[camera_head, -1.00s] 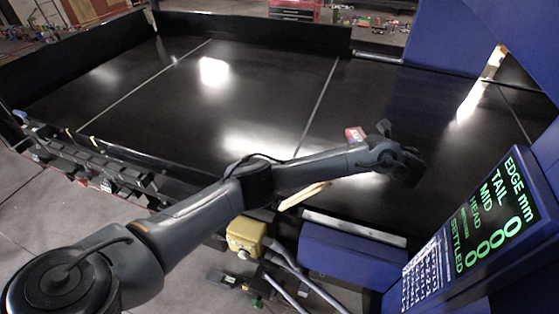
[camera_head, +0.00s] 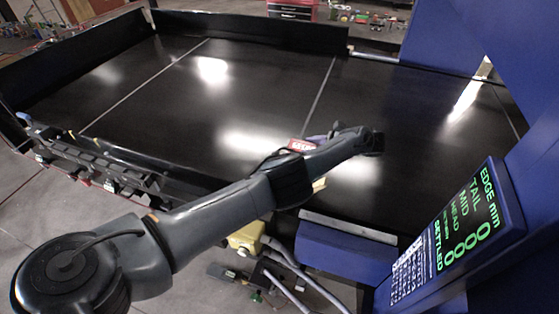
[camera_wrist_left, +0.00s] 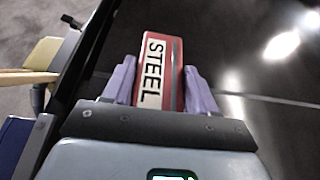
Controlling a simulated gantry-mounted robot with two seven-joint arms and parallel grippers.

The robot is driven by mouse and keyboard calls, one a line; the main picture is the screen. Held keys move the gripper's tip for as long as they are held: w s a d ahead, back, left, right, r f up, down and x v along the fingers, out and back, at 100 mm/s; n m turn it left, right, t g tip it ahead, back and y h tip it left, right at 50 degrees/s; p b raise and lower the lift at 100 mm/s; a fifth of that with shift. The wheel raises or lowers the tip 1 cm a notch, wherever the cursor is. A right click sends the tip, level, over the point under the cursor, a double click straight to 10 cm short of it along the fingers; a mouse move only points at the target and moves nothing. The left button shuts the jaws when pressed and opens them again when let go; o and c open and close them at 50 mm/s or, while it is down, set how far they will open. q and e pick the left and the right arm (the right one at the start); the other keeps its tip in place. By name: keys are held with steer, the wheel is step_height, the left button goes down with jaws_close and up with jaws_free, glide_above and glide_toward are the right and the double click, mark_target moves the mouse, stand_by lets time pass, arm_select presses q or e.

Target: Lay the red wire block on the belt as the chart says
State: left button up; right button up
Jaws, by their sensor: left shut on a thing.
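My left gripper (camera_wrist_left: 158,68) is shut on a red block (camera_wrist_left: 174,55) with a white label reading STEEL. Its purple fingers stand on either side of the block. In the head view the red block (camera_head: 301,145) shows just behind my left forearm, over the black belt (camera_head: 240,95); most of the gripper is hidden by the arm. I cannot tell whether the block touches the belt. A display (camera_head: 465,225) at the right reads EDGE mm, TAIL, MID, HEAD with zeros, and SETTLED. A small white printed panel (camera_head: 408,272) beside it is too small to read. My right gripper is out of view.
Pale lines cross the belt, one (camera_head: 320,90) near the block. A dark wall (camera_head: 250,31) bounds the far side. A blue housing (camera_head: 345,252) and a yellow box (camera_head: 246,236) stand at the near edge. A blue frame rises at the right. Much of the belt is clear.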

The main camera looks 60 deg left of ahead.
arm_select(q)
steer(key=x, duration=0.4)
steer(key=p+x, duration=0.1)
steer(key=x, duration=0.1)
steer(key=shift+w+f, duration=0.25)
steer(key=shift+f, duration=0.15)
steer(key=x, duration=0.2)
steer(key=b+x, duration=0.1)
steer(key=x, duration=0.1)
steer(key=f+b+x, duration=0.1)
steer(key=x, duration=0.2)
steer(key=shift+w, duration=0.45)
step_height(320, 180, down, 4)
steer(key=b, duration=0.3)
steer(key=shift+f, duration=0.1)
steer(key=o, duration=1.1)
